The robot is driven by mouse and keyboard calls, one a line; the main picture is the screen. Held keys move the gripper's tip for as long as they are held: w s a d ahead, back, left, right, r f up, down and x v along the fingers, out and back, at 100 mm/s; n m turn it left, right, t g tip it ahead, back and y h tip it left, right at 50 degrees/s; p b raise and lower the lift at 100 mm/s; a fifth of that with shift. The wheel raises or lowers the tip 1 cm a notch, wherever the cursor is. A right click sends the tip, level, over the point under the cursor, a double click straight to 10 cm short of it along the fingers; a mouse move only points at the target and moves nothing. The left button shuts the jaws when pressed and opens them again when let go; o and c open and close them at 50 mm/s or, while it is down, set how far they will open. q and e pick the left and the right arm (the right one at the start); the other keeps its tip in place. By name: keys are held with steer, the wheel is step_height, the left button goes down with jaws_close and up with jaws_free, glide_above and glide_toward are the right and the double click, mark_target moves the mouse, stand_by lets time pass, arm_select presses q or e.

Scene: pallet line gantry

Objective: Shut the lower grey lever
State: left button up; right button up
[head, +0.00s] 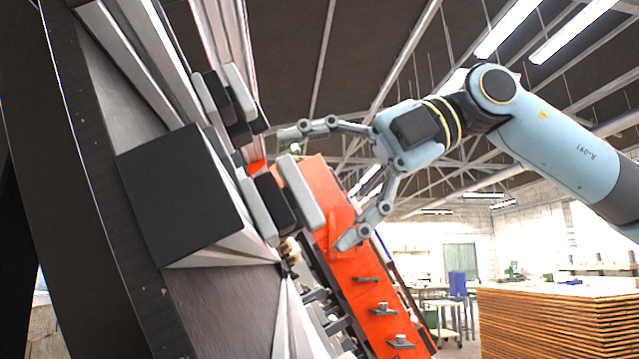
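Rounded light-grey and black bars stand in two groups on the machine's side. In the lower group, a light-grey bar (300,192) lies against the orange panel, with a black bar (275,201) and another grey bar (257,211) to its left. I cannot tell which of these is the lower grey lever, or its position. The upper group has a grey bar (240,91) and black bars. My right gripper (319,187) is open and empty, its fingers spread wide above and below the outer grey bar. I cannot tell if they touch it. My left gripper is not in view.
An orange panel (365,290) with small dark fittings runs down to the lower right. A dark box-shaped block (180,195) juts out at the left. A stack of brown boards (560,322) stands at the lower right. Open room lies beyond my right arm.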

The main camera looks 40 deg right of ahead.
step_height(320, 180, up, 10)
stand_by(0.9)
stand_by(0.4)
